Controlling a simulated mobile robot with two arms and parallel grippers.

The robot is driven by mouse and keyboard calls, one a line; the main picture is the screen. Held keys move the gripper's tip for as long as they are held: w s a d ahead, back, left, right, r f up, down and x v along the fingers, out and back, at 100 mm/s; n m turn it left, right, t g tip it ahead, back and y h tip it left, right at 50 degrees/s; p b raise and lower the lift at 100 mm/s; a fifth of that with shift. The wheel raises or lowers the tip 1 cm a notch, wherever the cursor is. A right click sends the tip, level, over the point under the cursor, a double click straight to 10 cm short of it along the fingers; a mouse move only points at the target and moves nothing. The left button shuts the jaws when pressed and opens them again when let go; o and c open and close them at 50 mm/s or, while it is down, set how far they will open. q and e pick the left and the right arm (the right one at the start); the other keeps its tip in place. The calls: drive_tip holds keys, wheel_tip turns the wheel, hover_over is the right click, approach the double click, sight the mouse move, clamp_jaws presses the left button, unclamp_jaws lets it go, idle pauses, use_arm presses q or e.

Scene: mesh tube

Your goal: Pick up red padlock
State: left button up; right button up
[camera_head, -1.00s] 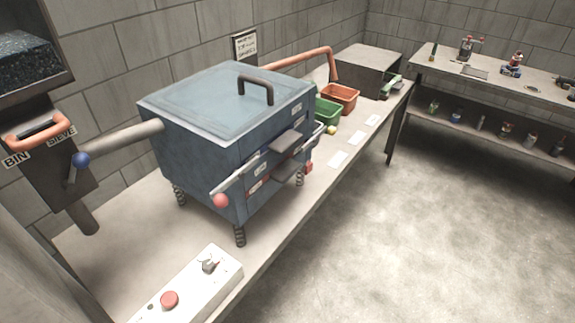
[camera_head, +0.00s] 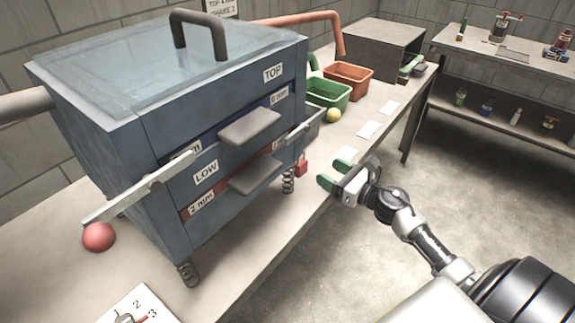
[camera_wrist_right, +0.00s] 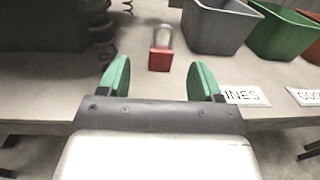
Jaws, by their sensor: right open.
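The red padlock (camera_wrist_right: 160,60) stands on the bench ahead of my right gripper in the right wrist view, with its grey shackle up. In the head view the padlock (camera_head: 301,166) shows small beside the blue sieve machine's near right corner. My right gripper (camera_head: 340,174) is over the bench's front edge, to the right of the padlock. Its green fingers (camera_wrist_right: 160,80) are open and empty, and the padlock appears between them, farther off. My left gripper is not in view.
The blue machine (camera_head: 90,130) with its spring leg (camera_head: 288,180) stands left of the padlock. A grey bin (camera_wrist_right: 217,25) and a green bin (camera_wrist_right: 280,32) stand to the right in the wrist view. White label cards (camera_head: 368,130) lie along the bench edge.

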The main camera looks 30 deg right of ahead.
sight(301, 163)
drive_tip(key=x, duration=0.3)
drive_tip(key=shift+w, duration=0.3)
drive_tip(key=shift+w+r+p, duration=0.15)
drive_tip(key=shift+w+p, duration=0.15)
drive_tip(key=shift+w, duration=0.25)
drive_tip(key=x, duration=0.3)
drive_tip(key=shift+w+r, duration=0.1)
drive_tip(key=shift+w, duration=0.2)
drive_tip(key=shift+w+a, duration=0.15)
drive_tip(key=shift+w, duration=0.2)
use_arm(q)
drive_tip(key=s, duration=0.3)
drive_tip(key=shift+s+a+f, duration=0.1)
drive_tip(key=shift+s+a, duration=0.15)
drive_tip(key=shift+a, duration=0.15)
use_arm(e)
drive_tip(key=c, duration=0.9)
drive_tip(key=shift+c, duration=0.8)
use_arm(q)
drive_tip(key=shift+p, duration=0.3)
use_arm(e)
drive_tip(key=shift+r, duration=0.1)
